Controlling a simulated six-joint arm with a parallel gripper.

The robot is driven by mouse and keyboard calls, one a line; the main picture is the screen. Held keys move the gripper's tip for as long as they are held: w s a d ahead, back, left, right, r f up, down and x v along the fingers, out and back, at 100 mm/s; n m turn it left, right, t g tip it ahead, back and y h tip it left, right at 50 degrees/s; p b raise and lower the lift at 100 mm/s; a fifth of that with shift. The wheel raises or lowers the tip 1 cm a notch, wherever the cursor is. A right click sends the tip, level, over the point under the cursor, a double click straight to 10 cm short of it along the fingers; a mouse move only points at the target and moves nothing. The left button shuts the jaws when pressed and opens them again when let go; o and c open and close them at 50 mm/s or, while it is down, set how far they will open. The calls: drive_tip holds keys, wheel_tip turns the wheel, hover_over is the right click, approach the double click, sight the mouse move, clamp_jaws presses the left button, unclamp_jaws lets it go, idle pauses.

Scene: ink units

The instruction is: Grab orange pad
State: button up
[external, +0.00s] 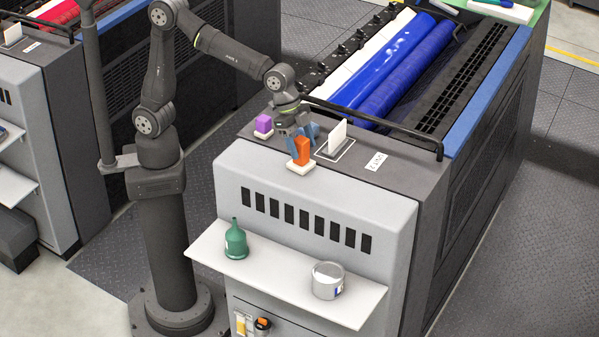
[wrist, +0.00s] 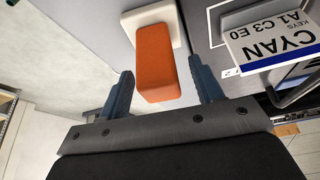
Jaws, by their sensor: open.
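The orange pad (external: 301,150) stands upright on a white base at the front edge of the machine's top. In the wrist view the orange pad (wrist: 158,62) is an orange block rising from its white square base (wrist: 176,16). My gripper (external: 303,134) is over the pad, with its blue fingers apart. In the wrist view my gripper (wrist: 163,88) shows one finger to each side of the pad's near end, with gaps between. I cannot tell whether the fingertips overlap the pad in depth. Nothing is held.
A purple pad (external: 263,124) on a white base stands behind left. A white card (external: 337,137) stands close on the right, marked CYAN in the wrist view (wrist: 275,42). A black rail (external: 375,124) runs behind. A shelf below holds a green funnel (external: 235,243) and a tin (external: 327,281).

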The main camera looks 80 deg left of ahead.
drive_tip(key=shift+x, duration=0.8)
drive_tip(key=c, duration=1.1)
drive_tip(key=shift+r, duration=0.1)
